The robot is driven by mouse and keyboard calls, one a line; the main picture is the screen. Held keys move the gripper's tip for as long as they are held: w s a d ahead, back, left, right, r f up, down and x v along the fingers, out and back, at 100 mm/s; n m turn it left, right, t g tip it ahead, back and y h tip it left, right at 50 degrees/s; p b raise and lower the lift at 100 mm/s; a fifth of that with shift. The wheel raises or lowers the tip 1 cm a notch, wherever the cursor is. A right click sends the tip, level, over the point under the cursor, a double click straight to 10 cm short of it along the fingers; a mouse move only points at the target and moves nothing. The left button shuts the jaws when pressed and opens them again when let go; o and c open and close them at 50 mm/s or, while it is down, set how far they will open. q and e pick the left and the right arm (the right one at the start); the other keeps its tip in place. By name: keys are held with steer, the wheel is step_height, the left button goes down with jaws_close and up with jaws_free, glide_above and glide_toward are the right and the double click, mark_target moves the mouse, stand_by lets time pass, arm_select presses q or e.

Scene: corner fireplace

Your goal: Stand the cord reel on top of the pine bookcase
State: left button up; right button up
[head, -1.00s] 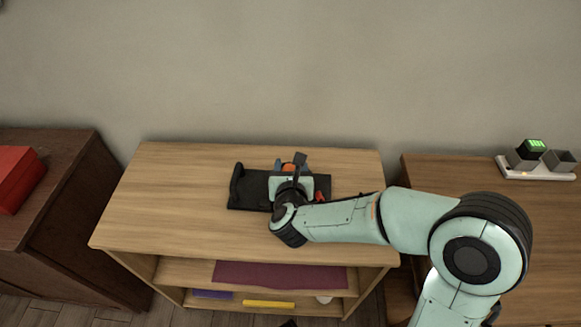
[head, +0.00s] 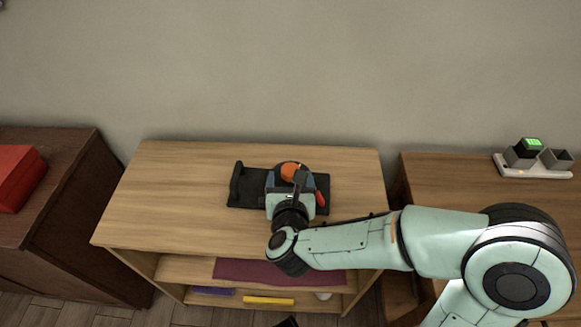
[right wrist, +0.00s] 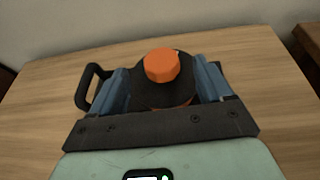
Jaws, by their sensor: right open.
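The cord reel, a dark round body with an orange hub (head: 291,171), is on the pine bookcase (head: 165,205), over or just behind a flat black piece (head: 250,203) with a raised left end. The right wrist view shows its orange hub (right wrist: 162,65) and dark disc (right wrist: 150,95). Whether it rests on the wood or on the black piece is hidden. My right gripper (head: 291,181) is open; its blue fingers (right wrist: 160,88) stand on either side of the reel. I cannot see clear contact. My left gripper is not in view.
A dark cabinet with a red box (head: 18,178) stands left. A wooden table (head: 450,190) with a white charger block (head: 535,168) stands right. A plum cloth (head: 280,271) and a yellow bar (head: 268,301) lie on lower shelves. The bookcase top is bare left of the black piece.

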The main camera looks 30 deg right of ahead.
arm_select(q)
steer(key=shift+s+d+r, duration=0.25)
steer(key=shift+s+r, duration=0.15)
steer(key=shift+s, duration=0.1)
arm_select(e)
steer(key=v, duration=0.5)
